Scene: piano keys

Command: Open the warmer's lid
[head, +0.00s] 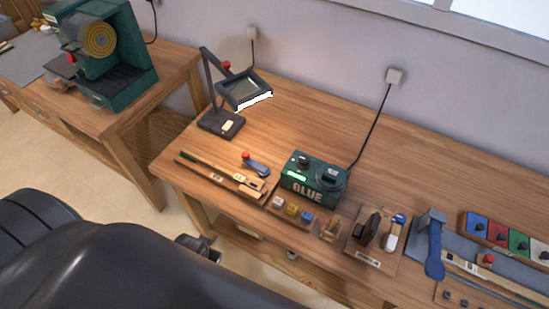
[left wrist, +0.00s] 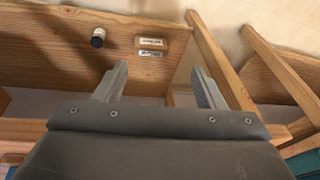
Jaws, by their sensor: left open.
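The green glue warmer (head: 303,186) stands on the workbench in the head view, with "GLUE" on its front and a small lit green display. Its dark round lid (head: 331,173) with a knob is on the right part of its top and looks closed. My left gripper (head: 198,247) shows partly past my dark arm, below and left of the warmer, in front of the bench's front edge. In the left wrist view its two fingers (left wrist: 160,88) are apart with nothing between them. The warmer is not in that view. My right gripper is not in view.
A magnifier lamp (head: 243,90) stands left of the warmer. Wooden key sticks (head: 222,175) and a tray of small colored jars (head: 292,211) lie near it. A cord (head: 371,127) runs from the warmer to the wall. The left wrist view shows a drawer knob (left wrist: 98,37) and wooden legs.

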